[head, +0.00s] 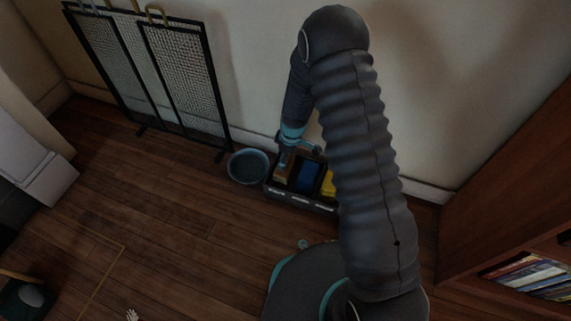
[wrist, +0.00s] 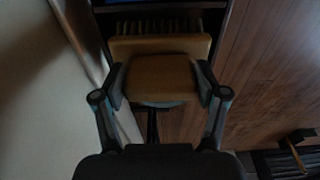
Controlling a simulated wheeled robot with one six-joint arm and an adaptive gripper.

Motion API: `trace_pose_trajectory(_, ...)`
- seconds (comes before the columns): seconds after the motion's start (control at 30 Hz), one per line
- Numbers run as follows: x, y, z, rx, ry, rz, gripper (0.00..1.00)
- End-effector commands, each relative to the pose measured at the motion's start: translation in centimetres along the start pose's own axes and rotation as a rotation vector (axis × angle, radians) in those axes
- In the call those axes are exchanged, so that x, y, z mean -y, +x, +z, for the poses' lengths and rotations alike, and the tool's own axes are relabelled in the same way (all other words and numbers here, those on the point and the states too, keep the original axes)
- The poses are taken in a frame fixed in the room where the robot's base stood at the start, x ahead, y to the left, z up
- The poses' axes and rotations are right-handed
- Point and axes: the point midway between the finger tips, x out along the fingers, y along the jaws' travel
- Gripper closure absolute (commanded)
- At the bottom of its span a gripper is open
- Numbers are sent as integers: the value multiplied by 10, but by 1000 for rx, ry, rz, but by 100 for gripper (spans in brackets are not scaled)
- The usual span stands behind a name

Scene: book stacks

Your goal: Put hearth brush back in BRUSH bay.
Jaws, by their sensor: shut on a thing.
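The hearth brush shows in the wrist view as a tan wooden block (wrist: 160,75) with a wider wooden back and dark bristles beyond it. My gripper (wrist: 160,84) is shut on the block, one finger on each side. In the head view my gripper (head: 288,157) is low over the left bay of a dark caddy (head: 301,200), where some brown of the brush (head: 283,170) shows. The caddy's front labels are too small to read. In the wrist view the bristle end lies between the dark bay walls; whether it touches the bottom is hidden.
The caddy's middle bay holds something blue (head: 307,178) and its right bay something yellow (head: 328,184), partly behind my arm. A round blue-grey bowl (head: 248,167) stands just left. A mesh fire screen (head: 150,80) leans by the wall. A bookcase (head: 515,190) stands right. Floor in front is open.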

Motion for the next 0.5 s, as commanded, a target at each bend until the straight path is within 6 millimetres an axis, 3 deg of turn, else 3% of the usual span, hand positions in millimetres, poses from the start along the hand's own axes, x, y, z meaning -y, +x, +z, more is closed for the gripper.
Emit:
trace_pose_trajectory(0.3,1,35,3,0,-3,-1,60)
trace_pose_trajectory(0.5,1,37,2,-1,-4,1,60)
